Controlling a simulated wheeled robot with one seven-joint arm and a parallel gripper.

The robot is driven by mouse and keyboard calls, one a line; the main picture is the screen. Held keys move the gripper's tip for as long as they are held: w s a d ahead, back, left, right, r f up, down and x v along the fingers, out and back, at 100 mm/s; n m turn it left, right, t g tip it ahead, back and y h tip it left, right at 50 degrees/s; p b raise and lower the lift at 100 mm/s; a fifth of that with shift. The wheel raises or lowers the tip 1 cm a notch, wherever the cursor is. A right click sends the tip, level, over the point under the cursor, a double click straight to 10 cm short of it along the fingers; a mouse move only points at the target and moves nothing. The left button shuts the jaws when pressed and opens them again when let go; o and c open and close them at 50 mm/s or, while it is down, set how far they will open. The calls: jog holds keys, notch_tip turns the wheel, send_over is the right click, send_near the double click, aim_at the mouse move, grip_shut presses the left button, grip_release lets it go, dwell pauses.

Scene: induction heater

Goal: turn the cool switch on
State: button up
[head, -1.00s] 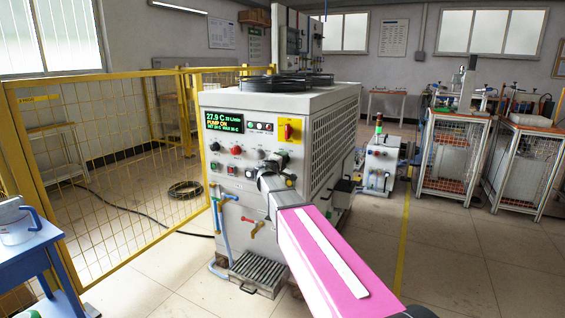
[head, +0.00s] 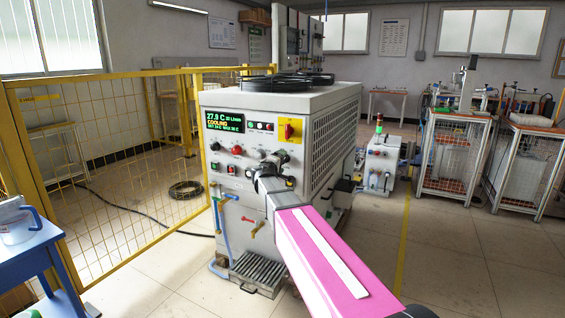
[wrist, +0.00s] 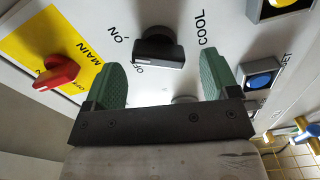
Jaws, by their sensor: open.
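The cool switch is a black rotary knob (wrist: 158,47) in the wrist view, on the white front panel next to the printed words ON, OFF and COOL. My gripper (wrist: 163,68) is open, with one green finger on each side of the knob; I cannot tell whether either finger touches it. I cannot tell the knob's exact angle from its marks. The heater's display (head: 224,122) reads 27.9 C and COOLING.
A red main switch (wrist: 58,73) on a yellow plate is left of my fingers in the wrist view. A blue button (wrist: 260,80) is to the right. The heater cabinet (head: 330,105) stands beside a yellow mesh fence (head: 125,150).

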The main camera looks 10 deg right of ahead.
jog(key=v, duration=0.8)
jog(key=shift+s+a, duration=0.2)
jog(key=shift+s, duration=0.1)
jog(key=shift+a, duration=0.1)
